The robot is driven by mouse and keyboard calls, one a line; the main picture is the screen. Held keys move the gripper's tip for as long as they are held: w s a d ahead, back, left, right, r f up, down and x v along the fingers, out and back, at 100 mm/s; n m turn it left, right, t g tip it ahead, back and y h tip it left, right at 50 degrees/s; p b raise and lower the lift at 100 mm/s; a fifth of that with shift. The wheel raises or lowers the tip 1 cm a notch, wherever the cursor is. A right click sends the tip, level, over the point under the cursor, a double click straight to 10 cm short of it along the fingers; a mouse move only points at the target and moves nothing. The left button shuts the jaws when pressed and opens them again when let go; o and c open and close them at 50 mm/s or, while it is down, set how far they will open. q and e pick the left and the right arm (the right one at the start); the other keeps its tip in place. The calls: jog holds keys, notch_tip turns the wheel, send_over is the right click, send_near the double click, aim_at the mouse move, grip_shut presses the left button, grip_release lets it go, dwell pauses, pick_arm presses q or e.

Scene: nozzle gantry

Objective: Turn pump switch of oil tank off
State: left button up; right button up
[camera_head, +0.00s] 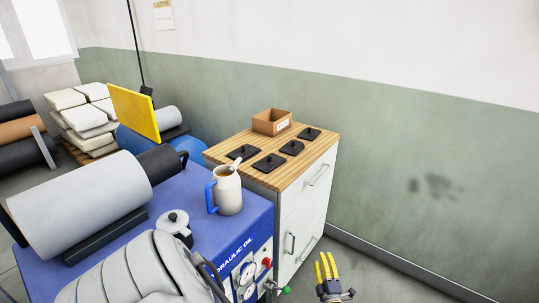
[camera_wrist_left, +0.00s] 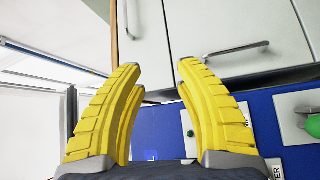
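The blue oil tank (camera_head: 190,200), marked "HYDRAULIC OIL", stands at the lower left in the head view. Its front panel has gauges (camera_head: 247,272), a red knob (camera_head: 267,262) and a green-tipped lever or knob (camera_head: 286,290). In the left wrist view the tank's blue face (camera_wrist_left: 262,120) carries a light plate with a green knob (camera_wrist_left: 313,124) at the right edge. I cannot tell which control is the pump switch. My left gripper (camera_head: 327,262) is to the right of the panel, apart from it. Its yellow fingers (camera_wrist_left: 150,100) are spread and empty. My right gripper is not in view.
A white cabinet (camera_head: 302,218) with a wooden top stands behind the tank; its handles (camera_wrist_left: 235,50) show close ahead of my fingers. A cream jug (camera_head: 228,192) and a grey motor (camera_head: 80,200) sit on the tank. Floor right of the cabinet is clear.

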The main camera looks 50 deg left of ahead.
pick_arm(q)
jog(key=w+d+m+t+h, duration=0.6)
jog(key=w+d+m+h, duration=0.6)
jog(key=m, duration=0.4)
jog(key=w+d+f+m+g+h, duration=0.2)
jog(key=w+d+f+m+h, duration=0.1)
jog(key=d+m, duration=0.3)
jog(key=m+g+y, duration=1.2)
jog(key=m+g, duration=0.7)
jog(key=m, duration=0.1)
send_near(270, 262)
jog(key=x, duration=1.1)
jog(key=shift+f, duration=0.1)
